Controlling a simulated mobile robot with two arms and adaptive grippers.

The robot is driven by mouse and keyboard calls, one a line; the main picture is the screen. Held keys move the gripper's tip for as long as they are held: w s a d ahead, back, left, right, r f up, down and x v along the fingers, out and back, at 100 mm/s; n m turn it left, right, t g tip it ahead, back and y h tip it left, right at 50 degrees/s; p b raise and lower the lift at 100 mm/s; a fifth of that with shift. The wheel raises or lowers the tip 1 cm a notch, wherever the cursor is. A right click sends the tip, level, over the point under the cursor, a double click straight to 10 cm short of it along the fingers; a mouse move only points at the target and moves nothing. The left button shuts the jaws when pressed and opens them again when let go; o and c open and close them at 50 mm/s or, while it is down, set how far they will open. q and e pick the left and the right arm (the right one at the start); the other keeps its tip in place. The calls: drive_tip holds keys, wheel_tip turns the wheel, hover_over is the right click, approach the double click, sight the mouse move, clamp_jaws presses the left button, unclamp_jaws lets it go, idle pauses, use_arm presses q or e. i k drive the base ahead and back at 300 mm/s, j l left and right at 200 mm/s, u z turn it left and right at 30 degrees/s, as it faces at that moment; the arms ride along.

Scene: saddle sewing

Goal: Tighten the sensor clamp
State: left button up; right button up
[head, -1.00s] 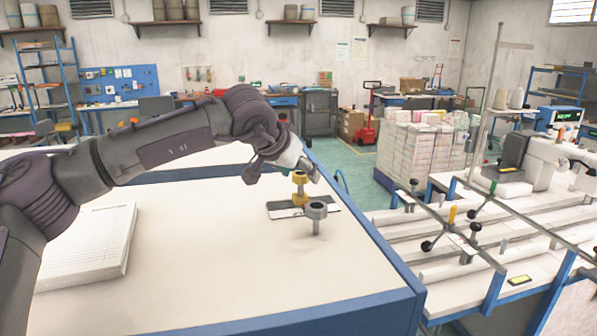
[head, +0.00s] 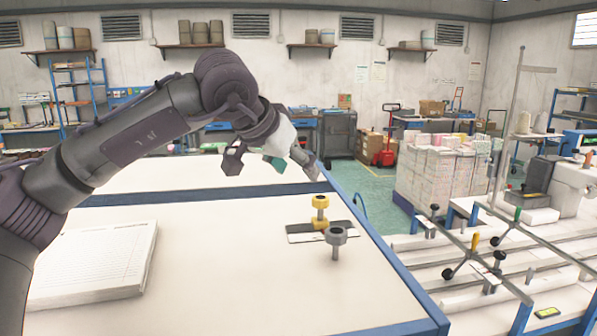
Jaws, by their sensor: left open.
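A yellow knob (head: 320,203) stands upright on a small flat dark-and-silver plate (head: 300,238) near the right edge of the white table. A grey round knob (head: 336,237) on a post stands just in front of it. Which of these is the sensor clamp I cannot tell for certain. My left gripper (head: 270,168) is open and empty, above and to the left of the yellow knob, apart from it. My right gripper is not in view.
A white stack of sheets (head: 95,265) lies at the table's left. The blue-edged table (head: 230,285) is clear in its middle. To the right, a lower bench holds rails with several levers (head: 475,240).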

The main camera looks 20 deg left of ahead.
sight(336, 245)
drive_tip(key=k+l, duration=0.1)
drive_tip(key=l, duration=1.4)
drive_tip(key=k+l, duration=0.15)
drive_tip(key=l, duration=0.55)
